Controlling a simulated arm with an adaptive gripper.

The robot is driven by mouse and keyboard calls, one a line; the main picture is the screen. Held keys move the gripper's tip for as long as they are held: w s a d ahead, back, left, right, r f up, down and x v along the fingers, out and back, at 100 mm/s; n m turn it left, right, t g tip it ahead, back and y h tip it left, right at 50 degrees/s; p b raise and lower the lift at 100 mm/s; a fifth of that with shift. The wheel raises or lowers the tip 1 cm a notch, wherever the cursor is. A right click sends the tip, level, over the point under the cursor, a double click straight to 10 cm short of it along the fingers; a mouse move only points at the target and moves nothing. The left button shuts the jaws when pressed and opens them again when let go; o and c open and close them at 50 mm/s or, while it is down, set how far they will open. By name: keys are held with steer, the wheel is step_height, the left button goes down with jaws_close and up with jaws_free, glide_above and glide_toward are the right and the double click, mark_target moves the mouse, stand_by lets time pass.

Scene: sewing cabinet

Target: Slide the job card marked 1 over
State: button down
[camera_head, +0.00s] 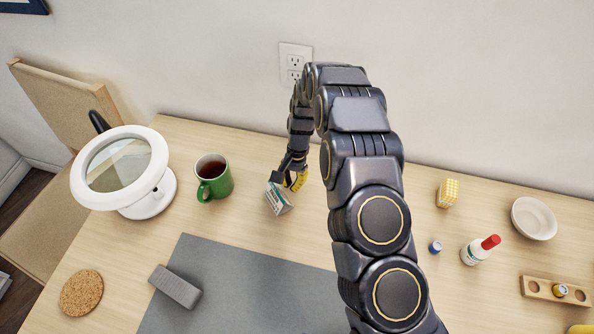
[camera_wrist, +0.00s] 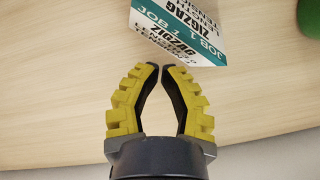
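The job card (camera_head: 278,199) is a folded tent card, white with a teal band, standing on the wooden table near the back middle. In the head view my gripper (camera_head: 284,181) is low over the table just behind the card, partly hidden by my own wrist.
A green mug (camera_head: 214,178) of dark drink stands left of the card, with a white ring magnifier lamp (camera_head: 152,200) beyond it. A grey mat (camera_head: 245,290) lies in front, with a grey block (camera_head: 175,287) on its left edge.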

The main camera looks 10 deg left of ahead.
mark_target(284, 195)
steer(key=shift+s+a, duration=0.1)
steer(key=shift+s, duration=0.2)
steer(key=shift+s+a, duration=0.2)
steer(key=shift+s, duration=0.4)
steer(key=shift+s+a, duration=0.15)
steer(key=shift+s, duration=0.45)
steer(key=w, duration=0.2)
steer(key=w+d, duration=0.1)
steer(key=shift+w+d, duration=0.1)
steer(key=shift+w, duration=0.3)
steer(key=v, duration=1)
steer(key=shift+w, duration=0.1)
